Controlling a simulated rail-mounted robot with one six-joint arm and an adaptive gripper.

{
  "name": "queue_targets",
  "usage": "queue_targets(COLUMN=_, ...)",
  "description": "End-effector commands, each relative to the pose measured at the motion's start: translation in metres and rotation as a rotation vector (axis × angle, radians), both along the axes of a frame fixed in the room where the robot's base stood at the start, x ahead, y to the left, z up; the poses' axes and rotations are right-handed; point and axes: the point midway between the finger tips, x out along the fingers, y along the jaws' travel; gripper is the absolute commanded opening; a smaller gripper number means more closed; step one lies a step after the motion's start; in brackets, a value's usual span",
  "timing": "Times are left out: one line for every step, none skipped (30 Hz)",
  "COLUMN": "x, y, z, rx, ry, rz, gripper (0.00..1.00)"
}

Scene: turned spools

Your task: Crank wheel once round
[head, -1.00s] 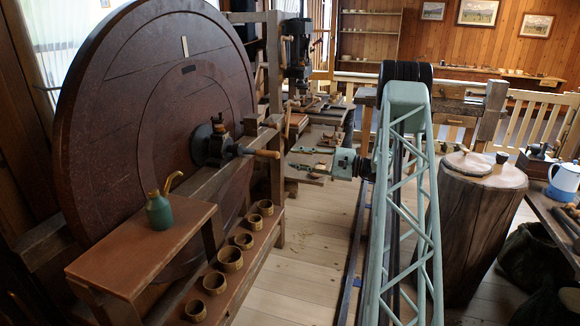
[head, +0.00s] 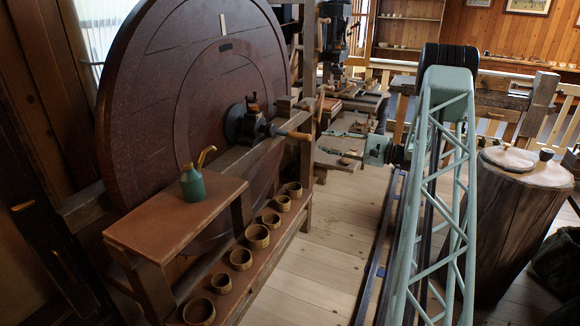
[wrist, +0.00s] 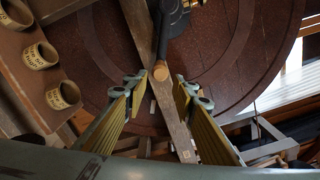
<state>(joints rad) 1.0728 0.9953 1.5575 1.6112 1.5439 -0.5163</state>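The big dark red-brown wheel (head: 150,110) stands upright on the left, with a pale mark (head: 222,24) near its top. A dark hub and crank (head: 245,122) sit at its middle, with a wooden handle (head: 297,135) pointing right. My gripper (head: 323,142) is just right of the handle's end. In the wrist view my gripper (wrist: 159,86) is open and empty. The handle's round end (wrist: 161,71) shows centred between the fingertips and just beyond them, apparently not touched. The wheel (wrist: 105,65) fills the background there.
A bench (head: 180,212) in front of the wheel holds a green oil can (head: 192,184). Several small wooden cups (head: 258,237) line a low shelf beside it. A wooden beam (wrist: 140,30) runs close behind the handle. A stump (head: 515,220) stands right.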

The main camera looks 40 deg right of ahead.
Motion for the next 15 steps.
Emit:
queue_targets(x=0.002, y=0.001, z=0.0, rx=0.0, ry=0.0, rz=0.0, gripper=0.25)
queue_targets(x=0.003, y=0.002, z=0.0, rx=0.0, ry=0.0, rz=0.0, gripper=0.25)
queue_targets(x=0.004, y=0.002, z=0.0, rx=0.0, ry=0.0, rz=0.0, gripper=0.25)
queue_targets(x=0.006, y=0.003, z=0.0, rx=0.0, ry=0.0, rz=0.0, gripper=0.25)
queue_targets(x=0.007, y=0.004, z=0.0, rx=0.0, ry=0.0, rz=0.001, gripper=0.25)
queue_targets(x=0.009, y=0.005, z=0.0, rx=0.0, ry=0.0, rz=0.001, gripper=0.25)
queue_targets(x=0.011, y=0.005, z=0.0, rx=0.0, ry=0.0, rz=0.001, gripper=0.25)
queue_targets(x=0.012, y=0.006, z=0.0, rx=0.0, ry=0.0, rz=0.001, gripper=0.25)
queue_targets(x=0.014, y=0.007, z=0.0, rx=0.0, ry=0.0, rz=0.001, gripper=0.25)
queue_targets(x=0.016, y=0.008, z=0.0, rx=0.0, ry=0.0, rz=0.001, gripper=0.25)
queue_targets(x=0.017, y=0.009, z=0.0, rx=0.0, ry=0.0, rz=0.001, gripper=0.25)
queue_targets(x=0.019, y=0.01, z=0.0, rx=0.0, ry=0.0, rz=0.001, gripper=0.25)
queue_targets(x=0.021, y=0.011, z=0.0, rx=0.0, ry=0.0, rz=0.001, gripper=0.25)
queue_targets(x=0.022, y=0.011, z=0.0, rx=0.0, ry=0.0, rz=0.001, gripper=0.25)
queue_targets(x=0.025, y=0.012, z=0.0, rx=0.0, ry=0.0, rz=0.001, gripper=0.25)
